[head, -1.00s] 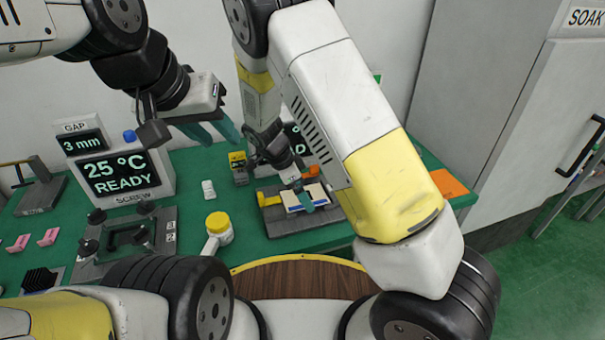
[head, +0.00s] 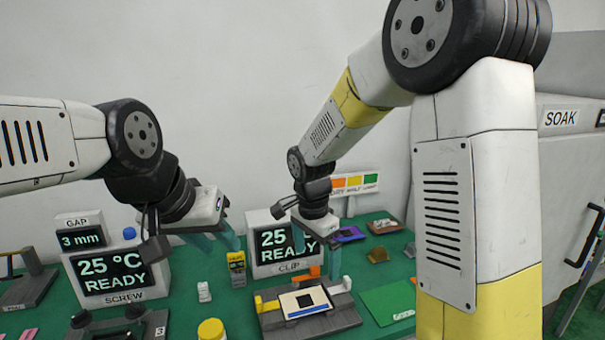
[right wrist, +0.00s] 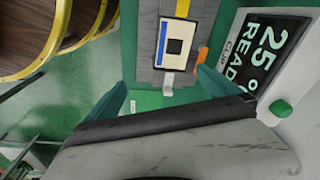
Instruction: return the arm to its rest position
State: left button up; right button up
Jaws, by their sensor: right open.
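My right gripper (head: 317,252) is open and empty, raised above and behind the clip fixture (head: 318,322). The fixture is a grey base with a yellow block at left and an orange lever (head: 315,271) at the back. A white card (head: 306,302) with a blue edge and a dark square lies flat on it. In the right wrist view, the card (right wrist: 174,47) shows beyond the two spread teal fingers (right wrist: 165,91), apart from them. My left gripper (head: 214,241) hangs over the table at left, its teal fingers apart with nothing seen between them.
The CLIP display (head: 286,245) stands close behind the right gripper. The SCREW display (head: 108,274) is at left. A yellow-capped bottle (head: 211,329) and a yellow device (head: 236,262) stand between. A green panel (head: 390,302) lies right of the fixture. A grey SOAK cabinet (head: 567,170) is at far right.

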jog(key=s+d+r+n+t+y, duration=0.1)
jog(key=s+d+r+n+t, duration=0.1)
jog(key=s+d+r+n, duration=0.3)
jog(key=s+d+r+n+t+y, duration=0.1)
jog(key=s+d+r+n+t, duration=0.2)
jog(key=s+d+r+n, duration=0.3)
jog(key=s+r, duration=0.3)
jog(key=s, duration=0.1)
jog(key=shift+s+r+y, duration=0.25)
jog(key=shift+r+y, duration=0.1)
jog(key=shift+y, duration=0.05)
